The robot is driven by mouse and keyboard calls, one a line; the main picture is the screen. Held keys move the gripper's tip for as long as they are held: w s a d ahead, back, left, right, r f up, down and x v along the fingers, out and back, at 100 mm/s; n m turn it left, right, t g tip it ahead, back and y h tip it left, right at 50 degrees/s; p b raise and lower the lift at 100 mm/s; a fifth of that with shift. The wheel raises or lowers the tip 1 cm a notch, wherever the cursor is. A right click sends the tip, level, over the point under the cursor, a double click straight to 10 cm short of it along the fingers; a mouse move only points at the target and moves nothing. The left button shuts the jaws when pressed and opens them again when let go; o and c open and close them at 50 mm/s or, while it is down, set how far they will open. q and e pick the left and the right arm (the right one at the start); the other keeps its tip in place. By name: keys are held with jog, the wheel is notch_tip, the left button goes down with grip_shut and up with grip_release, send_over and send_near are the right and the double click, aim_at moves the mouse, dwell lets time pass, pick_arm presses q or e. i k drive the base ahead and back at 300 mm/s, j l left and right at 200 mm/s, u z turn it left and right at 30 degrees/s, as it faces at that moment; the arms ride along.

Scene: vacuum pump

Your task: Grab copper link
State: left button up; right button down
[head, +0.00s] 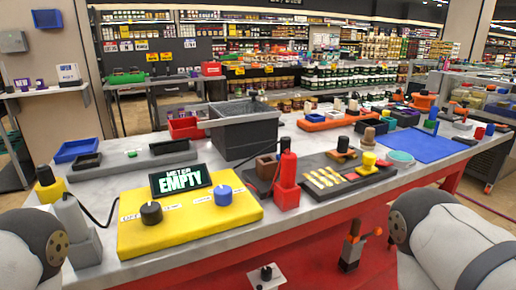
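I cannot clearly pick out the copper link. A dark board (345,187) on the table carries several short yellow-gold strips (325,177) in a row, with small orange and red pieces at their right; the link may be among these, but they are too small to tell. A yellow knob (368,162) and a black knob (343,144) stand on the same board. Only upper parts of my two arms show, at the lower left and lower right corners. Neither gripper is in view.
A yellow panel (190,240) with two knobs and a meter (181,179) reading "EMPTY" lies at the front left. A red tester (286,180) stands left of the board. A grey bin (245,135) is behind. A blue mat (425,148) lies right.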

aim_at(343, 149)
jog(key=i+l, duration=0.1)
jog(key=l, duration=0.6)
jog(key=i+l, duration=0.1)
jog(key=l, duration=0.65)
jog(key=i+l, duration=0.1)
jog(key=l, duration=0.6)
